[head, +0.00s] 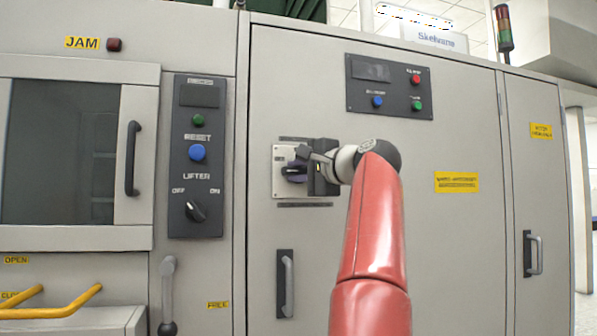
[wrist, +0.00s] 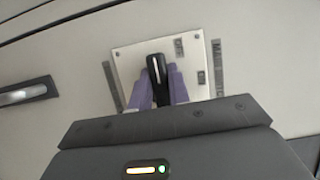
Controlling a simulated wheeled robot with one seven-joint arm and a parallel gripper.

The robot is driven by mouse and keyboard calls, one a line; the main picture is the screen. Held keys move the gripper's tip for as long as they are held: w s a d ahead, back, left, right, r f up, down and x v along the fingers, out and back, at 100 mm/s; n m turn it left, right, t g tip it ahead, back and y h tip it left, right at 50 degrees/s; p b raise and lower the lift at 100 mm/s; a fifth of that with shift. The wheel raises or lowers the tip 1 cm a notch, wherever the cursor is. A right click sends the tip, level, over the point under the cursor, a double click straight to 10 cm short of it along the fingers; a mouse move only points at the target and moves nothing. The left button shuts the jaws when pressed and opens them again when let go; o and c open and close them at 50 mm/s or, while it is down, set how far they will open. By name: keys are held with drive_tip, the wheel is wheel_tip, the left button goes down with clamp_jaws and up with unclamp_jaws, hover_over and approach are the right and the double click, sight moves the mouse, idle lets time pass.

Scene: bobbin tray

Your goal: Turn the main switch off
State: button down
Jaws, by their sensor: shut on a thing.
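The main switch has a black handle with a white line (wrist: 157,72), mounted on a pale square plate (wrist: 130,58). In the head view the plate (head: 281,190) is on the grey cabinet and the handle (head: 291,170) lies roughly level, reaching left. In the wrist view the white line points up, away from my gripper body. My gripper (wrist: 160,92) is shut on the handle, one purple finger on each side. In the head view my gripper (head: 305,172) hides the plate's right part.
Left of the switch is a dark panel (head: 196,220) with a blue reset button (head: 197,152) and a lifter knob (head: 194,211). A door handle (head: 287,275) is below the switch. A button panel (head: 389,88) is above right. Yellow bars (head: 60,303) jut out at lower left.

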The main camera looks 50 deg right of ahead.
idle(0.3)
drive_tip(key=c, duration=1.3)
unclamp_jaws()
drive_tip(key=s, duration=0.2)
drive_tip(key=s+b, duration=0.1)
drive_tip(key=s, duration=0.4)
drive_tip(key=shift+s+a, duration=0.35)
drive_tip(key=shift+a, duration=0.05)
